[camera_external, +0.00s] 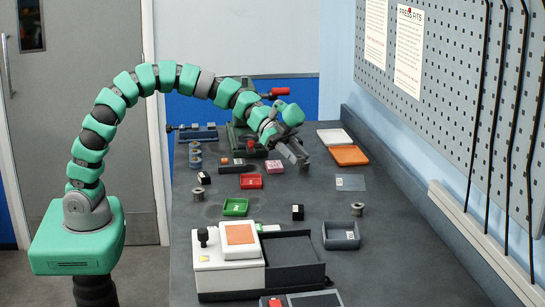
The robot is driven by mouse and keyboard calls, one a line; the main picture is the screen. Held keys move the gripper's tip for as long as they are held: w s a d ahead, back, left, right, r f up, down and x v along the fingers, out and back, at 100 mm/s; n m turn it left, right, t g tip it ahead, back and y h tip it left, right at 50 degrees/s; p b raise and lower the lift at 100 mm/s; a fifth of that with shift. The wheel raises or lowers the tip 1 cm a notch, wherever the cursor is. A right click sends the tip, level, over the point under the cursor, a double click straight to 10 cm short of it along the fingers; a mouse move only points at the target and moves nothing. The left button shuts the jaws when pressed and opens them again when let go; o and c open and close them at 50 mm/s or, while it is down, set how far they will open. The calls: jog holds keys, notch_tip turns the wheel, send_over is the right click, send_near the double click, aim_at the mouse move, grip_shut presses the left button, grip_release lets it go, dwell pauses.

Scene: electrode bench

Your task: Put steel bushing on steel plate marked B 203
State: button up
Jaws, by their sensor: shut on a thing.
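My gripper (301,161) is at the end of the green arm, low over the back middle of the bench and pointing down to the right. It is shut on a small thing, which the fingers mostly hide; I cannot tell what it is. A flat grey steel plate (358,184) with a white label lies on the right of the bench, to the right of and nearer than my gripper. Its marking is too small to read. One steel bushing (357,210) stands in front of the plate. Another steel bushing (198,194) stands at the left edge.
Red (251,182) and green (235,207) trays, small black blocks and a grey bin (341,236) stand mid-bench. An orange tray (350,155) lies behind the plate. A white machine (228,265) fills the front. More small metal parts line the left edge.

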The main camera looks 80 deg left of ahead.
jog(key=shift+w+f, duration=0.35)
send_over(347, 181)
jog(key=s, duration=0.3)
jog(key=shift+a+f+b, duration=0.3)
jog(key=shift+a+f, duration=0.1)
jog(key=shift+f, duration=0.15)
jog(key=shift+w+d+f, duration=0.1)
jog(key=shift+w+d, duration=0.05)
jog(key=shift+w, duration=1.3)
jog(key=shift+w+d+f, duration=0.1)
jog(key=shift+w+d, duration=0.05)
jog(key=shift+f+b, duration=0.35)
jog(key=shift+f, duration=1.35)
